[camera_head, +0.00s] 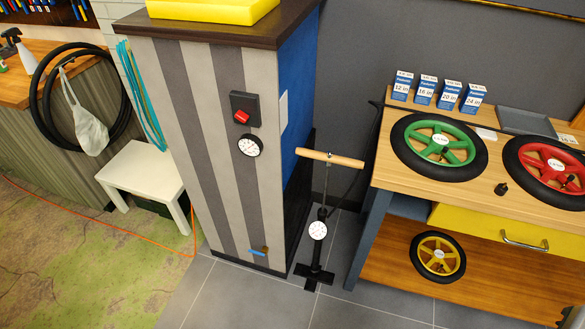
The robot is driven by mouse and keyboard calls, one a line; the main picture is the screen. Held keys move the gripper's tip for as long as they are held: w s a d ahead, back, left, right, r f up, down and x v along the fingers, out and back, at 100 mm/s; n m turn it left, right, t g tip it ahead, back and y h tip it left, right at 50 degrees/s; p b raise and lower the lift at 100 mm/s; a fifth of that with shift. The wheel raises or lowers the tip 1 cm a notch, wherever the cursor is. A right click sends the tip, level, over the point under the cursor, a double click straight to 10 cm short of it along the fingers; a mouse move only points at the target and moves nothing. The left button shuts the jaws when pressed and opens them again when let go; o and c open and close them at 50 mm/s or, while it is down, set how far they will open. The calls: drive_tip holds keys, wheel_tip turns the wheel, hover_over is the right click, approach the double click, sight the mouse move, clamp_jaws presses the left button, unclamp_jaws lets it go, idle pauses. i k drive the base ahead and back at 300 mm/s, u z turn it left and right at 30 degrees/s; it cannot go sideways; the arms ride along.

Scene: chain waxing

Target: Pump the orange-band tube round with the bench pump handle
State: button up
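A black floor pump (318,229) with a wide wooden handle (330,158) and a white round gauge stands on the grey tiles, between the striped column and the wooden bench (430,184). A dark hose runs up beside the pump toward the bench's left edge; its end is not clear. Large black tubes (36,105) hang in loops at the left, with a pale bag over them. I cannot make out an orange band on any tube.
A green wheel (440,144) and a red wheel (550,170) lie on the bench, with blue boxes (424,90) and a grey tray (526,121) behind. A yellow wheel (438,256) is on the lower shelf. A white stool (139,171) and an orange cord (95,221) are at left.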

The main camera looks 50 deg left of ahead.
sight(330, 158)
drive_tip(key=u, duration=0.3)
drive_tip(key=k, duration=0.7)
drive_tip(key=u, duration=0.95)
drive_tip(key=i, duration=1.55)
drive_tip(key=z, duration=0.65)
